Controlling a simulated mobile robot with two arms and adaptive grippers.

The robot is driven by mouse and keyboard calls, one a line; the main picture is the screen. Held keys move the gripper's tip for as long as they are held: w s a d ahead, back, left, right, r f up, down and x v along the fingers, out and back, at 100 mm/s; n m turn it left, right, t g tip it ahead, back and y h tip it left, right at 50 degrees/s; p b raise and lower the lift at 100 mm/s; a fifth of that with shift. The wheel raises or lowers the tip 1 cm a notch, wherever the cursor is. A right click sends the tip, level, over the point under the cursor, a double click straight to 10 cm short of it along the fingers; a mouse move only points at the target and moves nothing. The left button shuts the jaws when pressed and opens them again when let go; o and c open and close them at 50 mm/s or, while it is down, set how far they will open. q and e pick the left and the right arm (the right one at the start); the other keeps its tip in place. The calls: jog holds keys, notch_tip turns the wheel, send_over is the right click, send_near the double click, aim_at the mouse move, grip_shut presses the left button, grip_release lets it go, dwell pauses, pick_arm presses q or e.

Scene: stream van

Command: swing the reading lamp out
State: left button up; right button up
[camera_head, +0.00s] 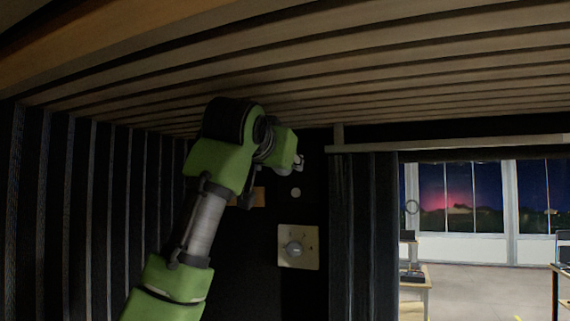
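My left arm, green and grey, rises from the bottom left and bends near the slatted ceiling. Its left gripper (298,163) points to the right in front of the dark back wall. Only a small part of it shows, and I cannot tell whether it is open or shut. No reading lamp can be clearly made out. A small pale round piece (296,193) is on the wall just below the gripper, and a small brown block (259,196) shows partly behind my arm. I cannot tell whether either belongs to the lamp. My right gripper is out of view.
A pale plate with a round knob (294,248) is on the back wall below the gripper. The slatted ceiling (400,75) is low and close above my arm. At the right, an opening shows a bright room with tables.

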pick_arm(q)
jog(key=shift+r, duration=0.2)
jog(key=o, duration=1.1)
jog(key=shift+f, duration=0.1)
jog(key=shift+v, duration=3.7)
